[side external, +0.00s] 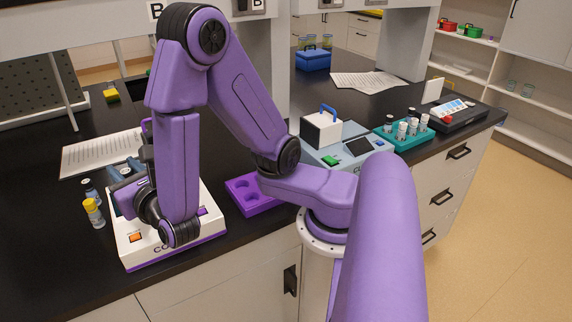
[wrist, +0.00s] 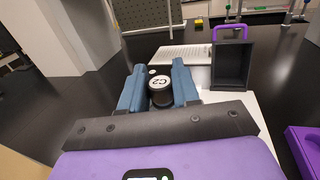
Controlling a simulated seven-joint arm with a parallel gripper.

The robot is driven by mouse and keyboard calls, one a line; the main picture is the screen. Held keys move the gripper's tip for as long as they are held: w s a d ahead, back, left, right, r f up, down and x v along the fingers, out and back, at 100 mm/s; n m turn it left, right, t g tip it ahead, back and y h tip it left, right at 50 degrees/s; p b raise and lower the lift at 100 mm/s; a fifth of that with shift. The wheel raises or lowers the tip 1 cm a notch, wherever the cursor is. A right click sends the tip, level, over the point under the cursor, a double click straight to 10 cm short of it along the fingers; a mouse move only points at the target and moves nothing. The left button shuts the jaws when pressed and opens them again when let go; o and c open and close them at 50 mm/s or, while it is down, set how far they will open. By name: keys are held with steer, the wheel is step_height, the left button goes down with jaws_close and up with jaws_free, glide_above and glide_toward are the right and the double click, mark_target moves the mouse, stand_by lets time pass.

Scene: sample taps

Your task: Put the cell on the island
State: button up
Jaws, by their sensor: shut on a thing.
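A dark open box with a purple handle (wrist: 232,62) stands just beyond the gripper to the right. I cannot tell which surface is the island.
Printed sheets (side external: 100,152) lie behind. A purple holed block (side external: 248,194), a grey-blue instrument (side external: 345,146) and a teal vial rack (side external: 405,136) are to the right.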

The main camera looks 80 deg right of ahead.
steer(key=shift+s+a+f, duration=0.1)
steer(key=shift+s+a, duration=0.2)
steer(key=shift+a, duration=0.4)
steer(key=shift+s+a+r, duration=0.1)
steer(key=shift+s+a, duration=0.25)
steer(key=shift+a, duration=0.4)
steer(key=shift+s+a+f, duration=0.1)
steer(key=shift+s+a, duration=0.2)
steer(key=shift+a, duration=0.4)
steer(key=shift+w+a+f, duration=0.8)
steer(key=shift+w+f, duration=1.35)
steer(key=shift+w, duration=0.05)
steer(key=shift+w+a+f, duration=0.8)
steer(key=shift+w+f, duration=1.4)
steer(key=shift+w+a+f, duration=0.8)
steer(key=shift+w+f, duration=1.35)
steer(key=shift+w, duration=0.05)
steer(key=shift+f, duration=0.1)
steer(key=o, duration=1)
steer(key=shift+o, duration=0.2)
